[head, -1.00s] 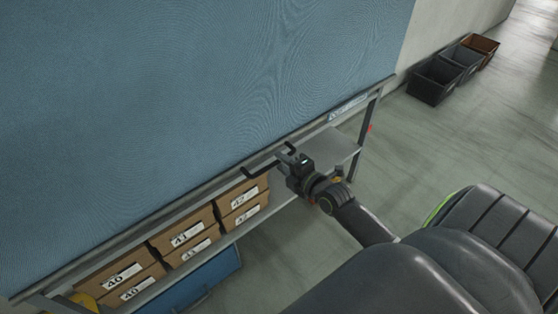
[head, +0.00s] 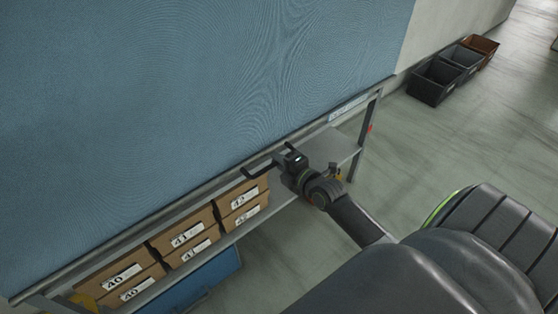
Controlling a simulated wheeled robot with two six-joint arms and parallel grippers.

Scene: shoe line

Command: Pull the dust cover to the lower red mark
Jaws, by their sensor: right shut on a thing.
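The blue dust cover (head: 200,110) hangs over the front of the rack, with a grey bar along its lower edge. A dark handle (head: 255,171) sticks out below that bar. My right gripper (head: 281,161) is shut on the handle. The fingertips are small and partly hidden by the gripper body. A small red mark (head: 370,128) shows on the right post of the rack, below the right end of the bar. My left gripper is not in view.
Brown shoe boxes (head: 182,236) with number labels stand on the shelf under the cover. A blue bin (head: 215,280) is below them. Dark and brown crates (head: 436,82) stand by the wall at the upper right. The floor to the right is clear.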

